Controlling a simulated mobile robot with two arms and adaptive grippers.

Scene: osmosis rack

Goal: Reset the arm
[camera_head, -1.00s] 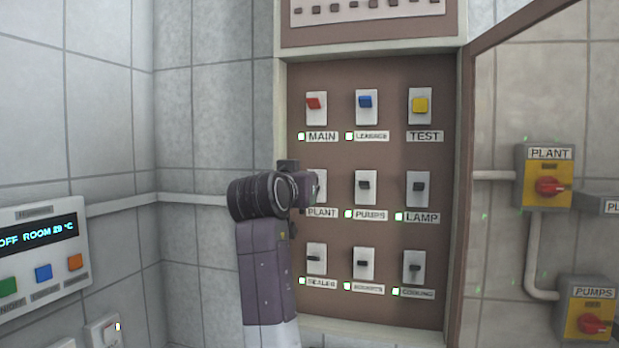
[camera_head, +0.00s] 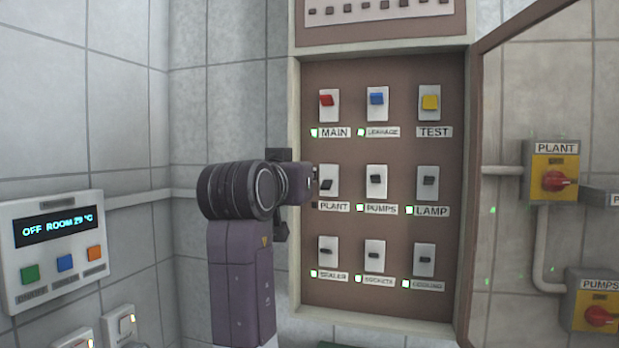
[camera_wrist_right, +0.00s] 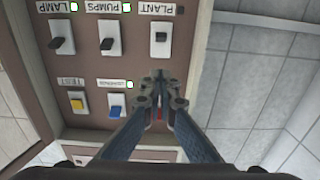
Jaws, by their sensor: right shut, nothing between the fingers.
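My right arm rises in the head view. Its gripper (camera_head: 312,185) points at the breaker panel (camera_head: 395,225), close to the left edge of the PLANT switch (camera_head: 327,187). In the right wrist view the two fingers (camera_wrist_right: 160,80) are together with nothing between them, seen in front of the panel between the PLANT switch (camera_wrist_right: 161,38) and the top row. They appear apart from the PLANT switch, though the exact gap is unclear. The PLANT indicator (camera_head: 315,205) is dark, while the PUMPS indicator (camera_head: 361,208) is lit green. My left gripper is out of view.
An open cabinet door (camera_head: 475,200) stands at the panel's right. Beyond it are yellow PLANT (camera_head: 566,163) and PUMPS (camera_head: 590,290) isolators with red knobs. A room control unit (camera_head: 75,205) hangs on the left wall. Space between that wall and my arm looks clear.

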